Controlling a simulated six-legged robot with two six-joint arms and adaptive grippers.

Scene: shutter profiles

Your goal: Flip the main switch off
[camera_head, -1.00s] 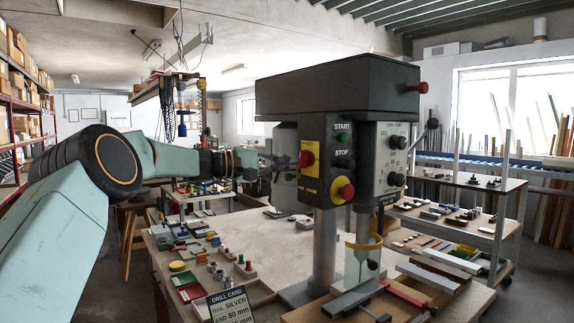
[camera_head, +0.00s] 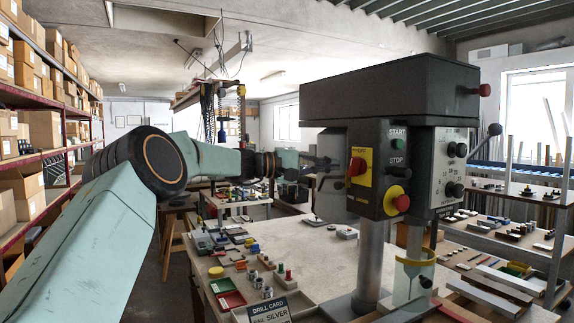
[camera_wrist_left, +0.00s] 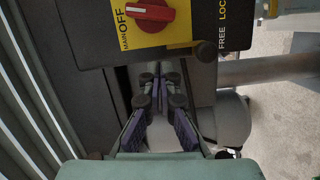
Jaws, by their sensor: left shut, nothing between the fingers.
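The main switch (camera_head: 357,167) is a red knob on a yellow plate on the left side of the dark drill press head. In the left wrist view the red knob (camera_wrist_left: 151,14) is at the top, with its handle lying roughly left to right and the word OFF beside its left end. My left gripper (camera_head: 328,163) is just left of the switch in the head view. In the left wrist view its fingers (camera_wrist_left: 161,77) are together and empty, below the yellow plate and apart from the knob. My right gripper is not in view.
A red stop button (camera_head: 397,200) and the START button (camera_head: 397,145) are on the drill press head (camera_head: 391,90). Its column stands on a bench (camera_head: 300,240) with small trays and a drill card (camera_head: 268,309). Shelves with boxes (camera_head: 43,128) stand at left.

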